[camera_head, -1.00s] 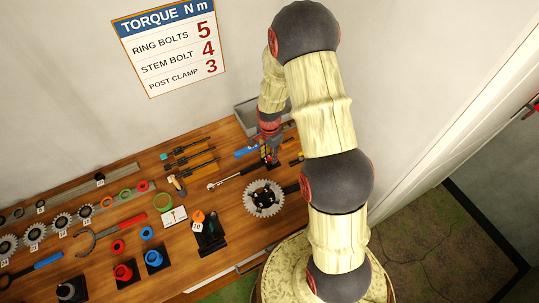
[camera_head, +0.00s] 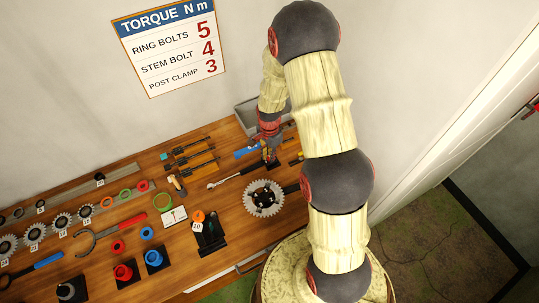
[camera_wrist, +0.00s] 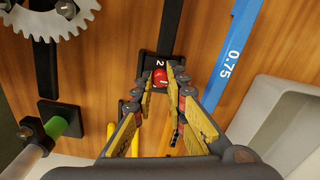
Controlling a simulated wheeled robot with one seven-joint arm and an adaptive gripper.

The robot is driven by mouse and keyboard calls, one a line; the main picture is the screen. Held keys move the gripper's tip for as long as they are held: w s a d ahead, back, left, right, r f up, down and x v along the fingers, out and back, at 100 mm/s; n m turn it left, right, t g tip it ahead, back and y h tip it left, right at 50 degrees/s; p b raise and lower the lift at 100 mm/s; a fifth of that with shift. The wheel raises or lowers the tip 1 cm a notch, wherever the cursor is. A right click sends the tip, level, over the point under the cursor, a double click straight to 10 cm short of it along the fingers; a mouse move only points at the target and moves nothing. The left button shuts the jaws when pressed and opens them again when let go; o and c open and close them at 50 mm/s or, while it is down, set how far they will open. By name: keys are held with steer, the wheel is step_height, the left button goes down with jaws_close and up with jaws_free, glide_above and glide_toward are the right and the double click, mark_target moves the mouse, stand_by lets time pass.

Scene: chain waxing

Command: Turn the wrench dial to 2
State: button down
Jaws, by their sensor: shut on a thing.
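The torque wrench (camera_head: 225,181) lies on the wooden bench, its silver head to the left and its dark handle running to my gripper (camera_head: 270,160). In the wrist view the dark handle (camera_wrist: 172,25) runs up from a black end block marked with a white 2. The red dial (camera_wrist: 160,77) sits at that block. My gripper (camera_wrist: 163,85) has its two fingers closed in on either side of the red dial. The fingers hide part of the dial's sides, and any pointer mark is too small to read.
A blue tool marked 0.75 (camera_wrist: 231,50) lies right of the wrench in the wrist view. A grey bin (camera_wrist: 280,115) stands further right. A toothed chainring (camera_head: 264,198) lies close by. The torque sign (camera_head: 169,45) hangs on the wall.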

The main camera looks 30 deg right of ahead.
steer(key=shift+n, duration=0.4)
steer(key=n+b, duration=0.1)
steer(key=n, duration=0.2)
steer(key=shift+n+b, duration=0.3)
steer(key=n+b, duration=0.1)
steer(key=n, duration=0.4)
steer(key=n+b, duration=0.1)
steer(key=n, duration=0.4)
steer(key=shift+n, duration=0.4)
steer(key=n+b, duration=0.1)
steer(key=n, duration=0.3)
steer(key=shift+n, duration=0.4)
steer(key=c, duration=1.8)
jaws_free()
steer(key=shift+o, duration=0.2)
steer(key=shift+r, duration=0.1)
step_height(320, 180, up, 12)
